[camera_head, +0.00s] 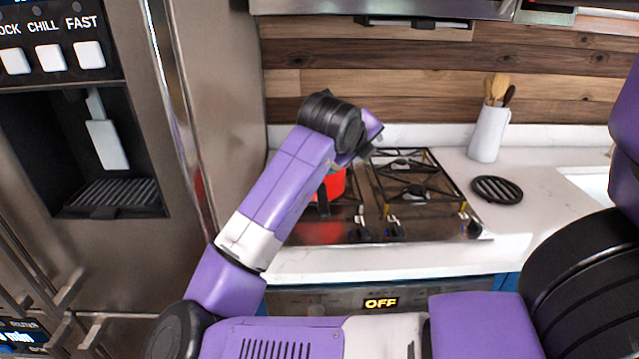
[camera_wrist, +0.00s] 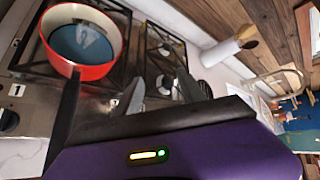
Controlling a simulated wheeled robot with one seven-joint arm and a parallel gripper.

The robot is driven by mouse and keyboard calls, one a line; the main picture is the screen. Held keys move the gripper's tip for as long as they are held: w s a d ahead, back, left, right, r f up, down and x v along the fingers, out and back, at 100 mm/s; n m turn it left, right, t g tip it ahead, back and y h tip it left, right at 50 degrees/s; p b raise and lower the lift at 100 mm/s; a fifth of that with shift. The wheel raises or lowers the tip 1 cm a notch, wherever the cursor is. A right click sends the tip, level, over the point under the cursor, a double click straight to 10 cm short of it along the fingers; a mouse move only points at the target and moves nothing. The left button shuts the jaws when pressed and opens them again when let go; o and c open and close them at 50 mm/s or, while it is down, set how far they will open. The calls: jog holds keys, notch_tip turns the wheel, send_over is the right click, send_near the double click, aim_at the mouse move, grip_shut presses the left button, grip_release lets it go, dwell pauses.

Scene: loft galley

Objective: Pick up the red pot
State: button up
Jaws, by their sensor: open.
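The red pot (camera_head: 331,185) sits on the left side of the gas stove, mostly hidden behind my arm in the head view. In the wrist view the red pot (camera_wrist: 82,70) shows from above, with a red outside, a pale rim and a blue-grey inside that looks empty. My gripper (camera_wrist: 100,105) shows its dark fingers spread apart at the bottom of the wrist view, below and to the right of the pot, with nothing between them. In the head view my gripper (camera_head: 366,148) is above the stove by the pot, its fingers largely hidden.
The gas stove (camera_head: 345,228) has black grates and front knobs. A white utensil holder (camera_head: 489,134) with wooden spoons and a round black trivet (camera_head: 497,189) stand on the counter to the right. A steel fridge (camera_head: 222,110) closes off the left. A hood (camera_head: 420,8) hangs above.

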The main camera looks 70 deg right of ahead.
aim_at(325, 196)
jog(key=w+a+f+m+t+y, duration=0.1)
jog(key=w+a+f+m+y, duration=0.1)
jog(key=a, duration=0.1)
jog(key=w+a+f+m+t+y, duration=0.1)
jog(key=w+a+m+y, duration=0.1)
jog(key=a+y, duration=0.1)
jog(key=w+a+f+m+y, duration=0.1)
jog(key=w+a+f+y, duration=0.1)
jog(key=a, duration=0.1)
jog(key=shift+a+f+m+t+p, duration=0.35)
jog(key=shift+m+t+p, duration=0.05)
jog(key=a+p+x, duration=0.1)
jog(key=x, duration=0.6)
jog(key=shift+w+f+y, duration=0.25)
jog(key=shift+f+y, duration=0.05)
jog(key=shift+f, duration=0.1)
jog(key=shift+d, duration=0.1)
grip_shut()
jog(key=shift+d+r, duration=0.1)
